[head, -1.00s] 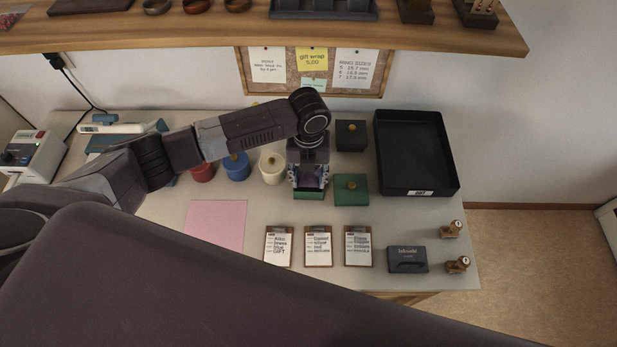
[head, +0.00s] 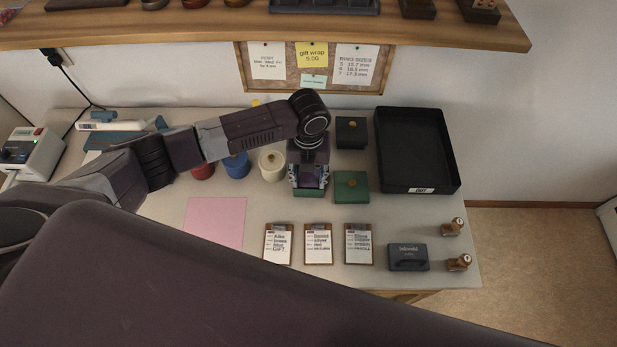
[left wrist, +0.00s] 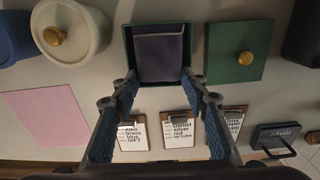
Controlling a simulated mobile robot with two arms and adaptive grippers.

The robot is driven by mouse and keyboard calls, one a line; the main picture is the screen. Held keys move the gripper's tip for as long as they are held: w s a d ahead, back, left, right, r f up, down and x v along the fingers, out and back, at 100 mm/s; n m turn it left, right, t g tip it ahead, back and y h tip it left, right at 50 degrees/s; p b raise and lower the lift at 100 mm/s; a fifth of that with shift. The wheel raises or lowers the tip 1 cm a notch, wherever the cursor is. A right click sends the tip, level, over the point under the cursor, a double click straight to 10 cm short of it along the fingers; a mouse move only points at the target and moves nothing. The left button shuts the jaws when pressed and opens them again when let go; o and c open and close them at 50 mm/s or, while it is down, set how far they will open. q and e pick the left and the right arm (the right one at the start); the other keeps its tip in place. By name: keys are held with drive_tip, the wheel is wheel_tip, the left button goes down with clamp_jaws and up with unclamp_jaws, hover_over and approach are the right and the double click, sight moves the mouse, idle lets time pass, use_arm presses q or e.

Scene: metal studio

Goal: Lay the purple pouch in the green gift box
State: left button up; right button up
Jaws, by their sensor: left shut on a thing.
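The open green gift box (head: 308,192) stands on the table, partly hidden under my left gripper in the head view. Its rim also shows in the left wrist view (left wrist: 127,50). The purple pouch (left wrist: 158,55) shows inside the box's outline, between the fingers. My left gripper (left wrist: 158,80) points down at the box and is shut on the pouch by its sides. Whether the pouch touches the box floor cannot be told. The green lid (head: 351,187) with a gold knob lies just right of the box. My right gripper is not in view.
Red (head: 203,171), blue (head: 237,166) and cream (head: 272,166) round boxes stand left of the gift box. A dark box (head: 351,133) and a black tray (head: 412,188) are behind and right. Several order clipboards (head: 319,244) and a pink sheet (head: 215,222) lie in front.

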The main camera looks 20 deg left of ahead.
use_arm(q)
drive_tip(key=o, duration=1)
drive_tip(key=shift+o, duration=0.2)
wheel_tip(320, 180, up, 12)
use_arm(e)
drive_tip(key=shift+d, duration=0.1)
